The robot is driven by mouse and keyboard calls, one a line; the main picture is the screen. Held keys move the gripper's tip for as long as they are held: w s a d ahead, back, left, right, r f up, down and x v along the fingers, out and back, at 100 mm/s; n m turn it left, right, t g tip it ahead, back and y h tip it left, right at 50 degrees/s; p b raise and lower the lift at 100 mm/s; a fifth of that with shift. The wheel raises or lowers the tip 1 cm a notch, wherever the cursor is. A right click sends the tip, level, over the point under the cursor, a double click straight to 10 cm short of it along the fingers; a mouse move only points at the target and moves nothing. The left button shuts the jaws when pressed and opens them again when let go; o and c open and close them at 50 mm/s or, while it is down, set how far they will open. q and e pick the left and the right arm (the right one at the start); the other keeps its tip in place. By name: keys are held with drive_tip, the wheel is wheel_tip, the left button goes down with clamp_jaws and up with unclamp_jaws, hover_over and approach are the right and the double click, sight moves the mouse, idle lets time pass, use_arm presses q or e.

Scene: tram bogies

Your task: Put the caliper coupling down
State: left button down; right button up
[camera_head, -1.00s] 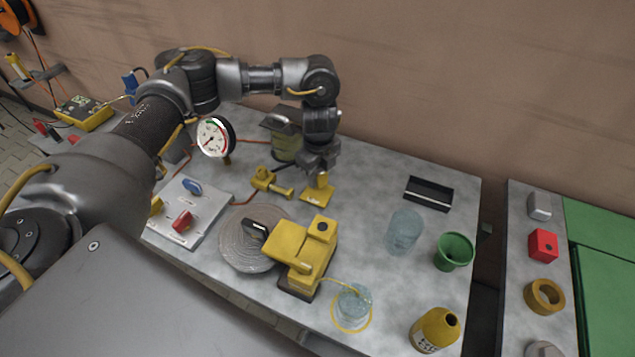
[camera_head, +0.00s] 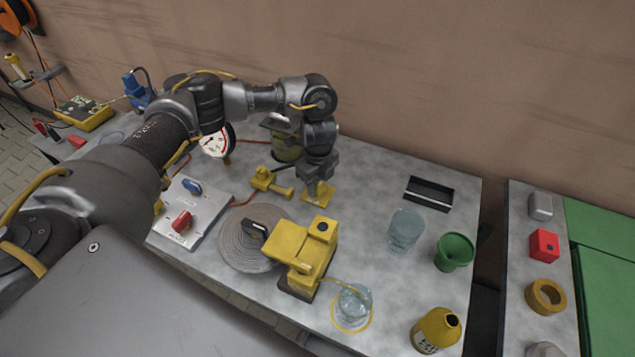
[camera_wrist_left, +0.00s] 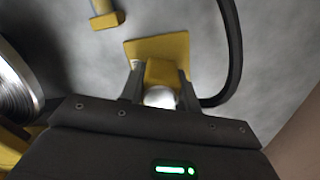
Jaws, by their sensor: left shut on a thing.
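The caliper coupling, as I take it, is the small yellow piece (camera_wrist_left: 163,73) with a pale rounded end, between my left gripper's fingers in the left wrist view. My left gripper (camera_head: 317,180) is shut on it, low over the table. A flat yellow square plate (camera_head: 318,194) lies right under the gripper and shows in the wrist view (camera_wrist_left: 160,46). I cannot tell whether the piece rests on the plate or is joined to it. The fingers hide part of it in the head view. My right gripper is not in view.
A yellow fitting (camera_head: 270,181) lies just left of the gripper, with a can (camera_head: 286,146) behind. A yellow machine (camera_head: 303,248) stands in front. A black tray (camera_head: 429,193), clear cup (camera_head: 404,230) and green cup (camera_head: 454,252) stand right. Bare tabletop lies between gripper and tray.

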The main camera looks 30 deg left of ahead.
use_arm(q)
drive_tip(key=shift+f, duration=0.3)
drive_tip(key=c, duration=1)
unclamp_jaws()
drive_tip(key=shift+r, duration=0.3)
wheel_tip(320, 180, up, 13)
drive_tip(key=shift+f+p, duration=0.2)
drive_tip(key=shift+p, duration=0.3)
